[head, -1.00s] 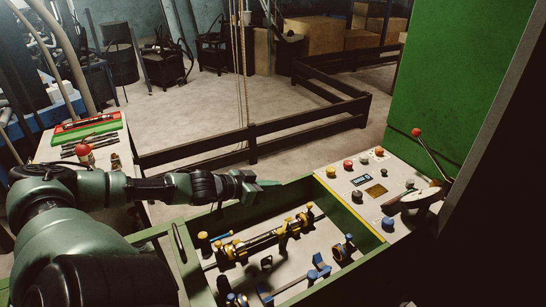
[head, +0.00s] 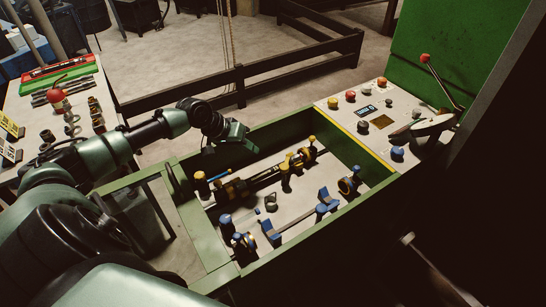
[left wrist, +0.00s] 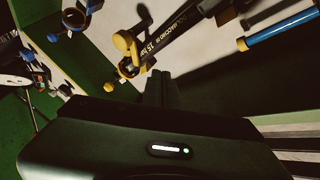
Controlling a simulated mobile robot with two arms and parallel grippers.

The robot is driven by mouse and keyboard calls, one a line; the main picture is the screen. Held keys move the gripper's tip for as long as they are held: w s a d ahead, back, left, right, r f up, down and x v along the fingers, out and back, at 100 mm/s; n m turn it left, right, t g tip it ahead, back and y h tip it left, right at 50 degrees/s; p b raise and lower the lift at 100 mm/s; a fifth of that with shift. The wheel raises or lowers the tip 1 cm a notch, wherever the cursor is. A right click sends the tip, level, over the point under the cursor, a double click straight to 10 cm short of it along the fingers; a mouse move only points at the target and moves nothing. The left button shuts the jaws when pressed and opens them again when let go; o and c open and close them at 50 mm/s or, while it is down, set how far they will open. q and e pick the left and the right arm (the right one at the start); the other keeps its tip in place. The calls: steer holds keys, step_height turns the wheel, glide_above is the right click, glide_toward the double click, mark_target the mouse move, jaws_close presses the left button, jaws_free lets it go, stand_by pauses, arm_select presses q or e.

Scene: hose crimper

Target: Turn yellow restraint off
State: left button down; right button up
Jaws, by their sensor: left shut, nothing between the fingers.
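A black hose or tool with yellow restraint parts (head: 288,168) lies in the green-walled tray (head: 352,215). A yellow-topped post (head: 311,144) stands at its right end. In the left wrist view a yellow restraint with a knob (left wrist: 128,46) sits around the lettered black hose (left wrist: 172,28). My left gripper (head: 246,149) is over the far wall of the tray, apart from the restraint. Its fingers (left wrist: 161,84) are shut and empty, below and right of the restraint in the wrist view. My right gripper is not in view.
Blue clamps (head: 325,199) and a yellow-capped post (head: 201,182) stand in the tray. A control panel (head: 345,100) with several knobs and a red-tipped lever (head: 441,80) is at the right. A tool table (head: 75,120) is at the left. A dark rail (head: 190,97) runs behind.

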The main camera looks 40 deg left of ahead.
mark_target(276, 166)
arm_select(q)
steer(key=p+x, duration=0.1)
steer(key=x, duration=0.6)
steer(key=shift+w+d+f, duration=0.1)
steer(key=shift+w, duration=0.15)
steer(key=shift+w+d+r+p, duration=0.1)
steer(key=shift+w+d+p, duration=0.1)
steer(key=shift+d+p, duration=0.35)
steer(key=shift+w+d+r+p, duration=0.1)
steer(key=shift+w+d+p, duration=0.2)
steer(key=shift+d, duration=0.8)
steer(key=shift+w+f, duration=0.1)
steer(key=shift+f, duration=0.05)
